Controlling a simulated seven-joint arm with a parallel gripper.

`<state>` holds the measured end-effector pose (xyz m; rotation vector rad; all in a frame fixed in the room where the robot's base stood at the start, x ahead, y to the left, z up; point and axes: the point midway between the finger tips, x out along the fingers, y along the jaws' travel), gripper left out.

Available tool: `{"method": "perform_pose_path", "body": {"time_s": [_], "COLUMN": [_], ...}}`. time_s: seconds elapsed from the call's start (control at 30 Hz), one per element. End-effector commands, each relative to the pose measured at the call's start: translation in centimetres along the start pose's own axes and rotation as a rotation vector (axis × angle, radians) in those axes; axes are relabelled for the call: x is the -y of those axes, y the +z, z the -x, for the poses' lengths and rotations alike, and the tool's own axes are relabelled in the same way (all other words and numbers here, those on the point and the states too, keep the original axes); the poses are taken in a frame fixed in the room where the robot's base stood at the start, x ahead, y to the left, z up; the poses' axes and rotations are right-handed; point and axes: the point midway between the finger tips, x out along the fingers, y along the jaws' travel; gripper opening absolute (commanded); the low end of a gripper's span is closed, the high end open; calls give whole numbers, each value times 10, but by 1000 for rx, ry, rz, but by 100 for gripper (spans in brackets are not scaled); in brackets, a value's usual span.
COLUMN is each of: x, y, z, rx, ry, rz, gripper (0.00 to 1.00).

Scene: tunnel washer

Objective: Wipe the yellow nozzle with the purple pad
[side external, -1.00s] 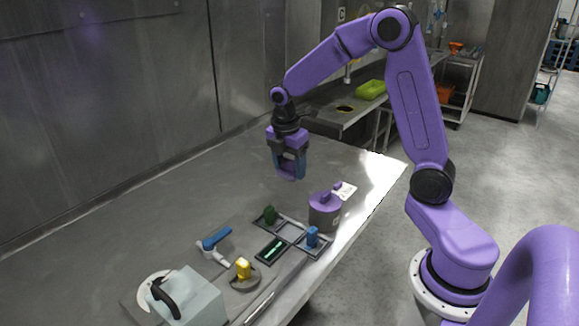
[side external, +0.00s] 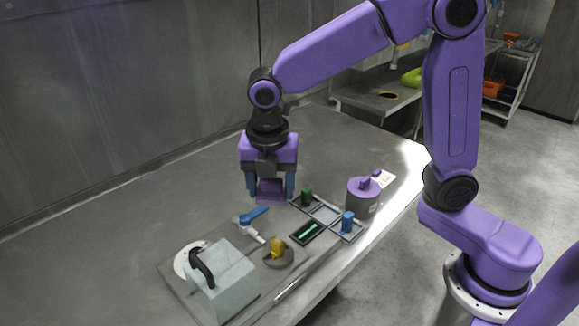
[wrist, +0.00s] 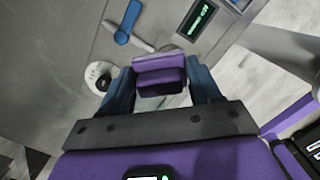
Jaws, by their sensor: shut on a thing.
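The yellow nozzle (side external: 278,246) stands upright on a round grey base near the table's front edge in the side view. My gripper (side external: 270,194) is shut on the purple pad (side external: 270,187), above the table, behind and slightly left of the nozzle, and apart from it. In the wrist view, the pad (wrist: 160,66) sits between the blue fingers of my gripper (wrist: 162,92). I cannot make out the nozzle in the wrist view.
A blue-handled white valve (side external: 251,220) lies between my gripper and the nozzle. A pale box (side external: 226,283) with a black handle is at front left. A compartment tray (side external: 325,214) holds green and blue blocks. A purple-lidded pot (side external: 362,198) stands right. The table behind is clear.

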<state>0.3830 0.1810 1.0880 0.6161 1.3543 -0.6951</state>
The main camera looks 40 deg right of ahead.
Motion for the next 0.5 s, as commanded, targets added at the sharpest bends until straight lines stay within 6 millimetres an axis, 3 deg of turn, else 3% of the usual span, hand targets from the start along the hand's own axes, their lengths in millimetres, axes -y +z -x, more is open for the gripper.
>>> {"method": "perform_pose_path", "body": {"time_s": [0.13,0.5], "x": [-3,-3], "y": [-20,-26], "z": [6,-11], "rx": [0,1], "ry": [7,4], "rz": [59,69], "gripper": [39,38]}}
